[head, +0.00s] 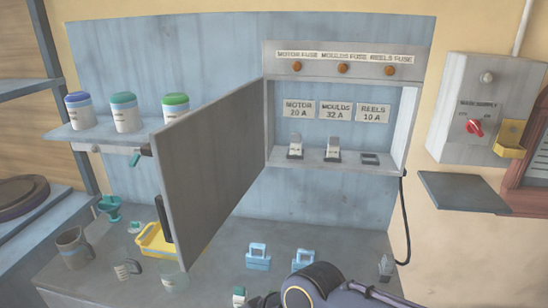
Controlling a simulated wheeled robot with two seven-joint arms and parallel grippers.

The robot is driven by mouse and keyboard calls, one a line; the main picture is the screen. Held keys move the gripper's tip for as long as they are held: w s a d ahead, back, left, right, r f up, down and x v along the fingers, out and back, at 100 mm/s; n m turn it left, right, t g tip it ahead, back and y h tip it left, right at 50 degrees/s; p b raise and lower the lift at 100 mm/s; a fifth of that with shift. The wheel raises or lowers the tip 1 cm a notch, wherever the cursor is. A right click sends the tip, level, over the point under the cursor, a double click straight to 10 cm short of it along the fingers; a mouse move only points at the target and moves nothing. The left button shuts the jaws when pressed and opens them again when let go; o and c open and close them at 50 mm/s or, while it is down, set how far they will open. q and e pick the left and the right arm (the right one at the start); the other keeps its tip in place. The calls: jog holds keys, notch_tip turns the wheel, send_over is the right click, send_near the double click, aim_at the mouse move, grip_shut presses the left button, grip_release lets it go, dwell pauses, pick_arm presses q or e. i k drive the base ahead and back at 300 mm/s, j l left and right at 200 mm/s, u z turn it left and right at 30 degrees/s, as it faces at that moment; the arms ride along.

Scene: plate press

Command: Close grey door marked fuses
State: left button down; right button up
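The grey door (215,165) stands wide open. Its hinge side is at the left edge of the grey fuse box (410,110), and it swings out toward me and to the left. A dark handle (163,219) shows at its free edge. No fuses marking is visible on the face I see. Inside the box, fuse holders sit under the motor (295,147) and moulds (333,150) labels; a low dark socket (369,158) is under the reels label. My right arm comes in at the bottom right, with its gripper end (265,300) cut off by the picture edge. My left gripper is not in view.
A yellow tray (155,240), a mug (74,248) and a clear glass (174,277) stand on the bench left of and below the door. A shelf (75,133) with jars is behind the door's left side.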

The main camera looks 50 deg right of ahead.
aim_at(207, 159)
jog(key=z, duration=0.4)
jog(key=i+j+z, duration=0.1)
jog(key=z, duration=0.3)
jog(key=j+z, duration=0.15)
jog(key=z, duration=0.25)
jog(key=j+z, duration=0.1)
jog(key=z, duration=0.35)
jog(key=j+z, duration=0.1)
jog(key=z, duration=0.3)
jog(key=j+z, duration=0.3)
jog(key=k+j+z, duration=0.1)
jog(key=j+z, duration=0.15)
jog(key=j, duration=0.2)
jog(key=k+j+z, duration=0.15)
jog(key=j+z, duration=0.15)
jog(key=j, duration=0.1)
